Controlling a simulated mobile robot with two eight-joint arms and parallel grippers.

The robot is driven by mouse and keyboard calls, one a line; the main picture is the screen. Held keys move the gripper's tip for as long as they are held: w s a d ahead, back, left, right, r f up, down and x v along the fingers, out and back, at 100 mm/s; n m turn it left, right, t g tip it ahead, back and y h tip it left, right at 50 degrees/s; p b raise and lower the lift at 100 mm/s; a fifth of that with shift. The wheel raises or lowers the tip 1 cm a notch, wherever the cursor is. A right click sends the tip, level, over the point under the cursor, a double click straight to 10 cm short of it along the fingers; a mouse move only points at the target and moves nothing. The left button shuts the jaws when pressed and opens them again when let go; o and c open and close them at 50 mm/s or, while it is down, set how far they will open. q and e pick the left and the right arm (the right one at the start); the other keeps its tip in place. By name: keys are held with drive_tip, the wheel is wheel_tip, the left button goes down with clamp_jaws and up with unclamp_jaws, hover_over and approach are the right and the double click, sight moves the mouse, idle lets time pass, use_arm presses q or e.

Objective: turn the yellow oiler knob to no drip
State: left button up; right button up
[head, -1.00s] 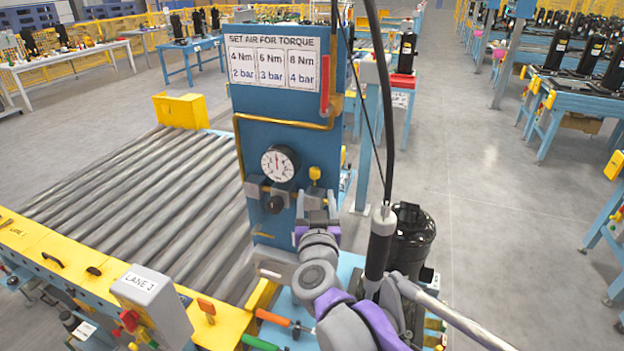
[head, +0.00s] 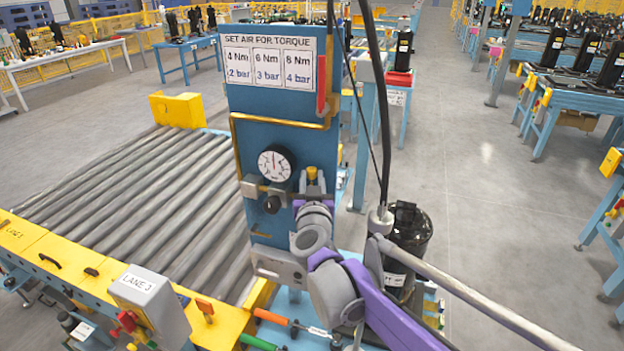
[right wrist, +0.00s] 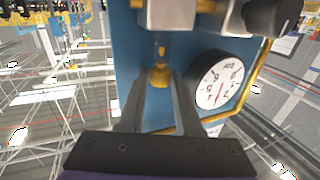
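The yellow oiler knob (head: 312,173) is on the blue panel (head: 281,130), right of the round gauge (head: 275,163). In the right wrist view the knob (right wrist: 160,77) shows between the two finger ends of my right gripper (right wrist: 160,84). The fingers are apart, with a gap to the knob visible on both sides. In the head view my right gripper (head: 313,188) is just at the knob, and its fingers partly hide the area below it. The gauge also shows in the right wrist view (right wrist: 219,80). My left gripper is not in view.
A black regulator knob (head: 271,204) sits below the gauge. A yellow pipe (head: 235,150) runs around the panel. A black compressor (head: 409,240) stands right of my arm, beside a hanging hose (head: 385,120). Rollers (head: 140,200) lie to the left.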

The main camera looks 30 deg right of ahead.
clamp_jaws()
drive_tip(key=shift+w+a+f+m+g+h+b, duration=0.1)
drive_tip(key=shift+a+f+m+g+h+b, duration=0.1)
drive_tip(key=shift+m+g+h+b, duration=0.3)
drive_tip(key=shift+w+a+m+g+h+b, duration=0.15)
drive_tip(key=shift+m+g+h+b, duration=0.25)
drive_tip(key=shift+m+h+b, duration=0.3)
drive_tip(key=shift+r+m+g+h, duration=0.1)
drive_tip(key=shift+m+g+h, duration=0.5)
drive_tip(key=shift+g+h, duration=0.35)
drive_tip(key=shift+w+a+m+g+h, duration=0.1)
drive_tip(key=shift+w+m+g+h, duration=0.05)
drive_tip(key=shift+m+g+h, duration=0.45)
drive_tip(key=shift+w+a+m+g+h, duration=0.1)
drive_tip(key=shift+m+g+h, duration=0.35)
drive_tip(key=shift+m+g, duration=0.2)
drive_tip(key=shift+g, duration=0.3)
